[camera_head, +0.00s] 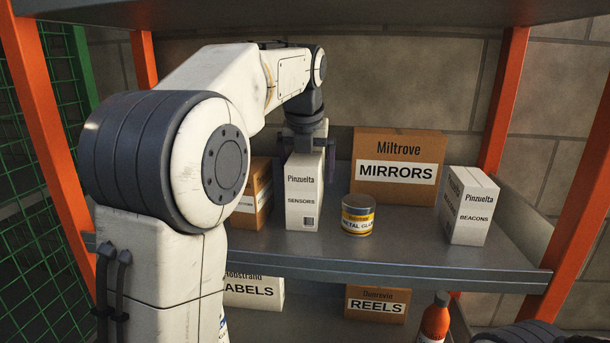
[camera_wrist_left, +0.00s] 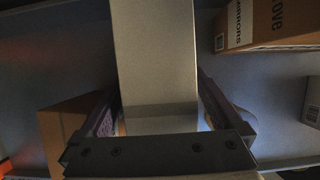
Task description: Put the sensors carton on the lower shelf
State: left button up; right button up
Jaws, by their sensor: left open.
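The sensors carton (camera_head: 303,200) is a white upright box on the upper of the two visible shelf levels, in the head view. My left gripper (camera_head: 306,152) reaches down over it from above, with its fingers on either side of the carton's top. The left wrist view shows the pale carton (camera_wrist_left: 155,65) between the two open fingers. Whether either finger touches it, I cannot tell. The lower shelf (camera_head: 315,322) is partly visible below the upper shelf's front edge. My right gripper is not in view.
On the upper shelf, a brown carton (camera_head: 262,205) stands close left of the sensors carton, a metal glue tin (camera_head: 357,216) to its right, then the mirrors carton (camera_head: 398,150) and beacons carton (camera_head: 468,208). Below are the labels carton (camera_head: 255,291), reels carton (camera_head: 376,305) and an orange bottle (camera_head: 435,322).

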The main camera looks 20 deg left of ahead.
pick_arm(q)
jog(key=p+v, duration=0.2)
jog(key=v, duration=0.1)
jog(key=shift+w+r, duration=0.1)
jog(key=shift+r, duration=0.05)
jog(key=p, duration=0.3)
send_near(301, 198)
jog(key=x, duration=0.5)
jog(key=shift+s+d+f, duration=0.25)
jog(key=shift+s, duration=0.45)
